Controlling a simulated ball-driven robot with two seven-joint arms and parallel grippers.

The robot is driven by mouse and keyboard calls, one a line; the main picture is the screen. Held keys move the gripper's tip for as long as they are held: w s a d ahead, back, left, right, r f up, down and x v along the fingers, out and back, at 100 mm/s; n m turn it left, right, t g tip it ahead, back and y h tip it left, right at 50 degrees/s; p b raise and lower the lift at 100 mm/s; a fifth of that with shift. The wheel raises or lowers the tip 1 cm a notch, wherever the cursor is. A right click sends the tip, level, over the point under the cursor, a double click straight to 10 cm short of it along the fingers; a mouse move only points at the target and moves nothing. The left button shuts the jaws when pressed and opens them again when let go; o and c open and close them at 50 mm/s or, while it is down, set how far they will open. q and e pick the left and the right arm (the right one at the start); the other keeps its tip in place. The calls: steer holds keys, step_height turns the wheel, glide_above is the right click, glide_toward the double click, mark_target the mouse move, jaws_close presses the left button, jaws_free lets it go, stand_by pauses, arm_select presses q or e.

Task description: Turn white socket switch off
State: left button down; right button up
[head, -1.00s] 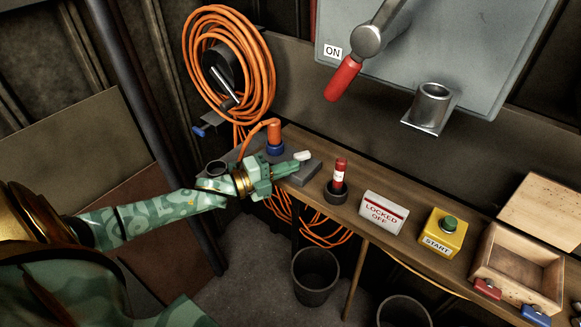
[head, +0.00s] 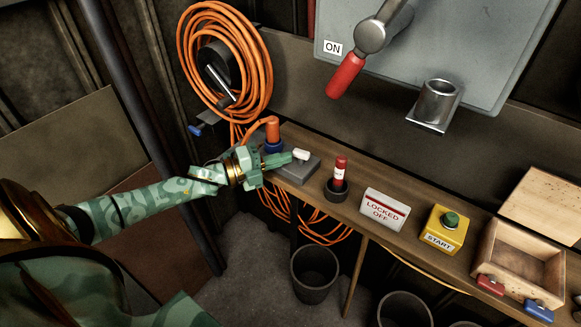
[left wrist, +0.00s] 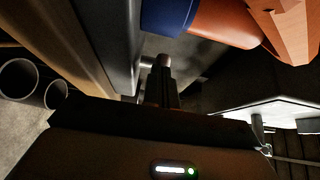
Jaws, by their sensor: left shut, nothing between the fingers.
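The white switch (head: 301,154) is a small pale lever on top of the grey socket box (head: 298,171), at the left end of the wooden bench in the head view. An orange plug (head: 272,131) with a blue collar stands in the socket behind it; the collar also shows in the left wrist view (left wrist: 167,15). My left gripper (head: 290,159) is shut and empty, its fingertips just left of the switch. I cannot tell whether they touch it. The shut fingers show in the left wrist view (left wrist: 163,78). My right gripper is out of view.
A red padlock-like cylinder (head: 340,172) in a dark holder, a LOCKED OFF sign (head: 385,210), a yellow START button box (head: 443,231) and an open wooden box (head: 518,265) line the bench. A red-handled lever (head: 344,78) and a coiled orange cable (head: 264,60) are above.

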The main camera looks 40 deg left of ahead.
arm_select(q)
steer(key=shift+w+a, duration=0.55)
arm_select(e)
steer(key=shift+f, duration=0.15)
arm_select(q)
steer(key=shift+w+a+r, duration=0.1)
steer(key=shift+r, duration=0.05)
stand_by(0.3)
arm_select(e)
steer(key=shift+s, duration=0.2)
